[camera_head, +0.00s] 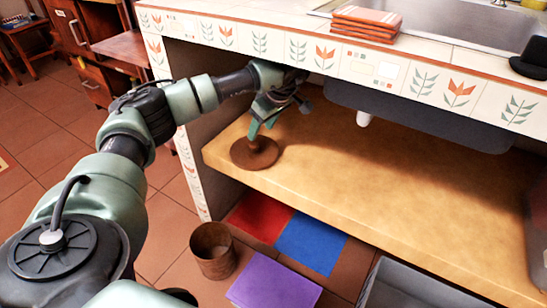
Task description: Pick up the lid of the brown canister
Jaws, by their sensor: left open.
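The lid (254,156), a round brown disc with a raised middle, lies on the light wooden shelf (380,190) under the counter, near its left end. My left gripper (261,127) reaches in under the counter, pointing down just above the lid's middle. Its fingers are open around or right by the lid's raised middle; I cannot tell whether they touch it. The brown canister (212,252) stands upright and open-topped on the floor, below and left of the shelf. My right gripper is not in view.
The tiled counter edge (330,58) overhangs my left arm, with a sink basin underside (420,115) to the right. Folded orange cloths (366,23) lie on top. Red, blue and purple (274,284) flat squares and a grey bin (420,285) are on the floor.

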